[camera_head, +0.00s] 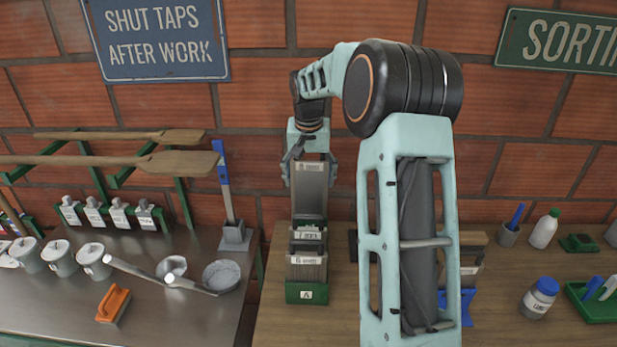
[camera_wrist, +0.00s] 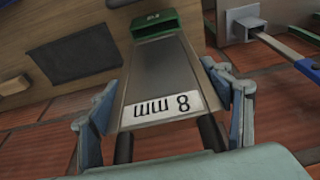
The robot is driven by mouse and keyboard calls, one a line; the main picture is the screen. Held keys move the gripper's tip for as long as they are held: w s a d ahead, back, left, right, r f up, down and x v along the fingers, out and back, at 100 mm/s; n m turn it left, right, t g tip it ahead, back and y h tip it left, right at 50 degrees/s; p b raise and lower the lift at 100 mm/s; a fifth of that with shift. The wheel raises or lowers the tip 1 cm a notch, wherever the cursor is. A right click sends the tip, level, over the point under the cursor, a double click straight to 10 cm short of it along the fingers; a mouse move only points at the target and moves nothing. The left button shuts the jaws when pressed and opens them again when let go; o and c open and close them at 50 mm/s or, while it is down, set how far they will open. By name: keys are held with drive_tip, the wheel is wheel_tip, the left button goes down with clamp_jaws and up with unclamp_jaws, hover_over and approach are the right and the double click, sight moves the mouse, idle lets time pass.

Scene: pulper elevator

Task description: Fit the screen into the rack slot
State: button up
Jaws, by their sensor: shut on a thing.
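My gripper (camera_head: 308,158) is shut on a flat grey screen (camera_head: 310,188) and holds it upright by its top end. In the wrist view the fingers grip both sides of the screen (camera_wrist: 165,75), whose near end carries a white "8 mm" label. The green-based rack (camera_head: 306,292) stands on the wooden table below and in front of it, with other labelled screens (camera_head: 306,262) in it. The held screen's lower end is behind these, so I cannot tell whether it is in a slot. A green part (camera_wrist: 155,23) shows at its far end.
Wooden paddles (camera_head: 180,162) hang on the wall left of the gripper. A white bottle (camera_head: 544,229) and a green tray (camera_head: 597,303) are on the right.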

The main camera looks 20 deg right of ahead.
sight(309, 188)
idle(0.3)
drive_tip(key=shift+f+b, duration=2)
drive_tip(key=shift+f, duration=0.75)
wheel_tip(309, 188, down, 10)
drive_tip(key=b, duration=0.6)
drive_tip(key=shift+b, duration=0.3)
idle(2.6)
drive_tip(key=o, duration=1.7)
